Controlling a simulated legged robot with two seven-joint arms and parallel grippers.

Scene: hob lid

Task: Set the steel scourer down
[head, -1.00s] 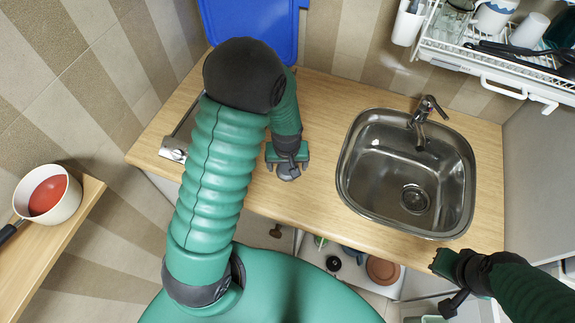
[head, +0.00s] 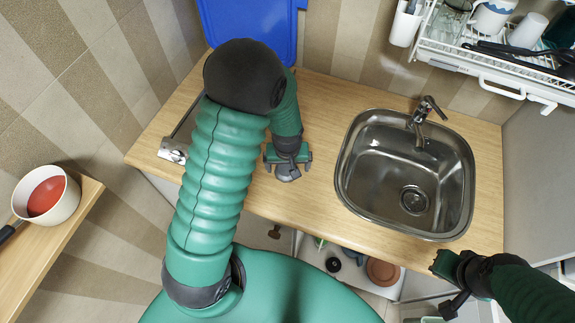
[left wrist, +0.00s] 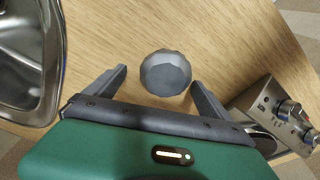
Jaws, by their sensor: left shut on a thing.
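The steel scourer is a grey, faceted ball in the left wrist view (left wrist: 166,72). It sits between the two dark fingers of my left gripper (left wrist: 160,84). In the head view my left gripper (head: 287,161) points down over the wooden worktop (head: 318,128), left of the sink, and the scourer (head: 288,174) shows as a small grey lump at its tips. The gripper is shut on the scourer. I cannot tell whether the scourer touches the wood. My right gripper (head: 447,281) is at the lower right, off the worktop's front edge, and its jaws are unclear.
A steel sink (head: 412,170) with a tap (head: 427,110) lies to the right. The hob (left wrist: 275,108) with knobs is beside my left gripper. A blue lid (head: 255,25) stands behind. A dish rack (head: 490,60) hangs at upper right. Bare wood separates gripper and sink.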

